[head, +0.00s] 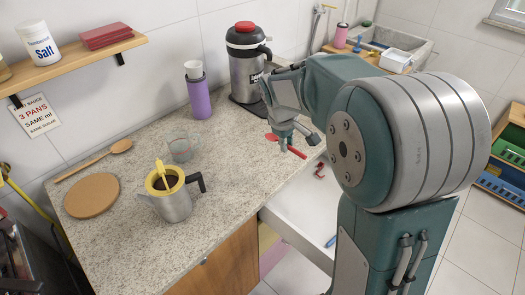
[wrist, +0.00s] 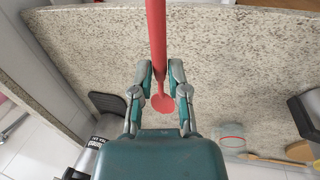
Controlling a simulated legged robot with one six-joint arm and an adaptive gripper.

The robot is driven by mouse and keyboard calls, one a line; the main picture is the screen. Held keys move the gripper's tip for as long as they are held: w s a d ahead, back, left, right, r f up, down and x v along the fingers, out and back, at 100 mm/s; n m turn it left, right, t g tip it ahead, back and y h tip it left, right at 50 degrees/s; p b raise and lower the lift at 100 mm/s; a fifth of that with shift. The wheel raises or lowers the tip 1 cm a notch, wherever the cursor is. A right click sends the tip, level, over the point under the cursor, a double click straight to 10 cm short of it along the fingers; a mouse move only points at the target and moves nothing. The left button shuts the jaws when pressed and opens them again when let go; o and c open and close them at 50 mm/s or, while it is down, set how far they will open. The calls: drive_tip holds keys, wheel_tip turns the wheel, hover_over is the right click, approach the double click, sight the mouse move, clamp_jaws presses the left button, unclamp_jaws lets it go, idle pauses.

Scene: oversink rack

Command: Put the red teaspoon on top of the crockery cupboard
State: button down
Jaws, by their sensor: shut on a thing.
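My gripper (head: 290,140) is shut on the red teaspoon (head: 294,152) and holds it above the right edge of the counter, by the open drawer. In the wrist view my gripper (wrist: 160,82) has its fingers on either side of the teaspoon (wrist: 156,35); the round bowl end lies towards my palm and the long handle points away, out of the top of the picture. I cannot pick out the crockery cupboard for certain in either view.
The speckled counter (head: 230,190) bears a metal pot (head: 172,205), a glass (head: 181,148), a purple bottle (head: 199,97) and a large flask (head: 245,70). A white drawer (head: 305,222) stands open below. A shelf (head: 75,60) is on the wall. Coloured crates (head: 507,152) stand at right.

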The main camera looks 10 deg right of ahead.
drive_tip(key=w, duration=0.1)
drive_tip(key=w+a+f, duration=0.1)
drive_tip(key=w, duration=0.1)
drive_tip(key=w+a+f, duration=0.1)
drive_tip(key=w, duration=0.1)
drive_tip(key=shift+w+f, duration=0.1)
drive_tip(key=shift+f, duration=0.15)
hover_over(265, 155)
drive_tip(key=f, duration=0.3)
drive_tip(key=s+f, duration=0.1)
drive_tip(key=shift+a+f, duration=0.4)
drive_tip(key=shift+w+d+f, duration=0.35)
drive_tip(key=shift+d+f, duration=0.1)
drive_tip(key=shift+a+x, duration=0.1)
drive_tip(key=shift+x, duration=0.5)
drive_tip(key=shift+a+x, duration=0.15)
drive_tip(key=shift+x, duration=0.45)
drive_tip(key=shift+s+a+f, duration=0.1)
drive_tip(key=shift+f, duration=0.3)
drive_tip(key=shift+a, duration=0.4)
drive_tip(key=shift+s+d+f, duration=0.1)
drive_tip(key=shift+d+f, duration=0.15)
drive_tip(key=shift+f, duration=0.15)
drive_tip(key=c, duration=0.7)
unclamp_jaws()
drive_tip(key=shift+o, duration=0.3)
drive_tip(key=shift+f, duration=0.2)
drive_tip(key=shift+d, duration=0.1)
drive_tip(key=shift+r, duration=0.25)
